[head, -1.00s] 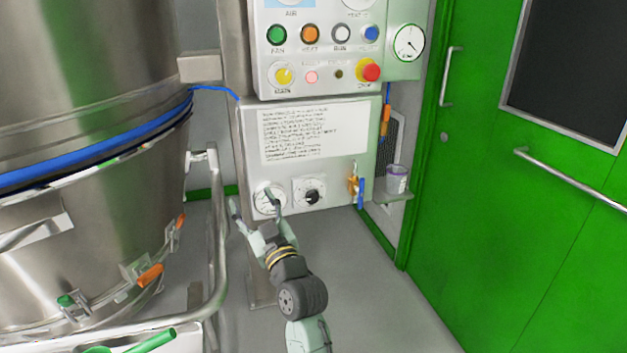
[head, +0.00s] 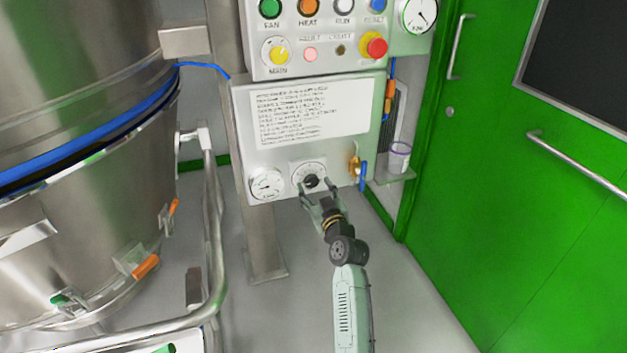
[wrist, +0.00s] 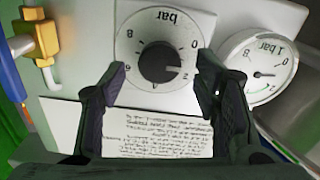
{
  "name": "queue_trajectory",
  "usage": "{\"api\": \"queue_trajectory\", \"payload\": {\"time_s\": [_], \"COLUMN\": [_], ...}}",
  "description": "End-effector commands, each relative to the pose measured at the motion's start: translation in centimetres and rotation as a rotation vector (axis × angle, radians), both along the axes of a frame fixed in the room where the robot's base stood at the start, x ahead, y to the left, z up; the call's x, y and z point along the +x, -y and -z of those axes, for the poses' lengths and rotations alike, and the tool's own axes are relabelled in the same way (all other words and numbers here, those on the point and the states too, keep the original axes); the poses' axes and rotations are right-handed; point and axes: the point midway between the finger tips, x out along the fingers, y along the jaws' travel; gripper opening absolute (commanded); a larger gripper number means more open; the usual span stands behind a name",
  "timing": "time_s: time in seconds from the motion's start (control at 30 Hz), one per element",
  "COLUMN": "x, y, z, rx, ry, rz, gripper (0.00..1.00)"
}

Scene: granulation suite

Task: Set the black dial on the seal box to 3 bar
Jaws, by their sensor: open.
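The black dial (head: 311,181) is a round knob on a white scale plate, low on the grey seal box (head: 285,164). In the wrist view the dial (wrist: 158,62) appears upside down, with a bar scale around it. Its white pointer mark seems to lie between 0 and 2. My gripper (head: 320,188) is in front of the dial. In the wrist view my open gripper (wrist: 161,72) has one fingertip on each side of the knob, with a gap on both sides. I cannot tell how far the tips are from the plate.
A round pressure gauge (head: 266,184) sits left of the dial. A brass valve with a blue handle (head: 363,176) is to the right. A printed notice (head: 312,112) is above, below a button panel (head: 312,42). A steel vessel (head: 75,200) with railing stands left, a green door (head: 500,200) right.

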Motion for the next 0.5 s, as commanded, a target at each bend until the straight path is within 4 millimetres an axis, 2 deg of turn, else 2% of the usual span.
{"api": "queue_trajectory", "payload": {"time_s": [0.2, 0.5], "x": [1.7, 1.9], "y": [-0.5, -0.6], "z": [0.0, 0.0], "rx": [-0.001, 0.000], "ry": [0.000, 0.001], "rz": [0.001, 0.001], "gripper": [0.56, 0.56]}}
